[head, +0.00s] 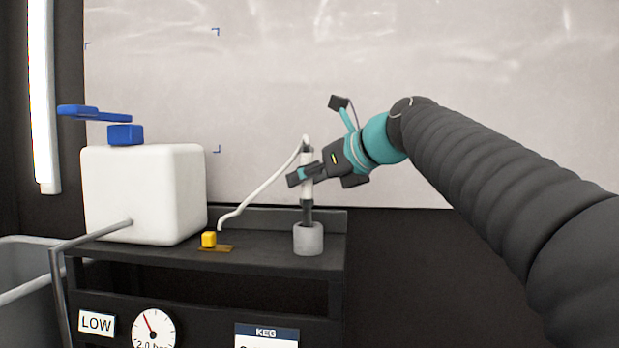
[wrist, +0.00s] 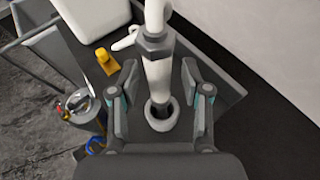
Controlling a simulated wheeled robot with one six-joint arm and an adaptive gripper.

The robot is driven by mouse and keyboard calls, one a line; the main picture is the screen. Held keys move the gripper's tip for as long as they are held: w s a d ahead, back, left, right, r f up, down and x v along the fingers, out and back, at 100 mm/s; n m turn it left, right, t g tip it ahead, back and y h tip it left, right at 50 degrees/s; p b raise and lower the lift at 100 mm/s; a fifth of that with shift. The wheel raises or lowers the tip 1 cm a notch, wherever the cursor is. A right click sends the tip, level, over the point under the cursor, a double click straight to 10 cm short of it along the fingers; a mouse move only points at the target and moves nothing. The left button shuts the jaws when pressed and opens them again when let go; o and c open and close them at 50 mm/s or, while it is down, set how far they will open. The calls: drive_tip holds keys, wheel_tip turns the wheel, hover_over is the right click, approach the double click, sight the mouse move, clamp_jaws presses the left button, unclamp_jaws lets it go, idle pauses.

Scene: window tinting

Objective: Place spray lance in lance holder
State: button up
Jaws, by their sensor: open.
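The spray lance (head: 308,212) stands upright on the cart, with a white upper shaft and a dark lower part. Its lower end is inside the mouth of the grey, round lance holder (head: 308,241). The wrist view shows the lance (wrist: 157,76) running down into the dark opening of the holder (wrist: 159,124). A white hose (head: 262,188) curves from its top down to the cart. My gripper (head: 303,174) is open around the lance's upper shaft. In the wrist view, the fingers of my gripper (wrist: 160,85) stand on either side of the lance, with gaps.
The dark cart top (head: 262,222) carries a white tank (head: 145,190) with a blue handle and a small yellow block (head: 208,239). A pressure gauge (head: 153,329) is on its front. A grey bin (head: 25,270) is at left. The pale glass panel (head: 290,80) stands behind.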

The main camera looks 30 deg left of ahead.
drive_tip(key=v, duration=1.2)
drive_tip(key=s+d+f+n+t+h, duration=0.1)
drive_tip(key=s+d+f+n+h, duration=0.15)
drive_tip(key=d+f, duration=0.4)
drive_tip(key=s+d+f+n+h, duration=0.1)
drive_tip(key=d+f+n+h, duration=0.1)
drive_tip(key=d+f+n, duration=0.35)
drive_tip(key=s+d+f+n+t+h, duration=0.1)
drive_tip(key=d+f+n+h, duration=0.15)
drive_tip(key=d+f, duration=0.5)
drive_tip(key=s+d+f+n+h, duration=0.2)
drive_tip(key=s+d+f+n, duration=0.1)
drive_tip(key=f, duration=0.4)
drive_tip(key=s+d+f+n+h, duration=0.1)
drive_tip(key=s+d+f+n, duration=0.3)
drive_tip(key=s+d+f, duration=0.2)
drive_tip(key=s+d+f+n+g+h, duration=0.1)
drive_tip(key=s+d+f+n, duration=0.3)
drive_tip(key=f, duration=0.5)
drive_tip(key=shift+s+d+f+h, duration=0.4)
drive_tip(key=shift+s+h, duration=0.2)
drive_tip(key=shift+h, duration=0.2)
drive_tip(key=shift+n, duration=0.25)
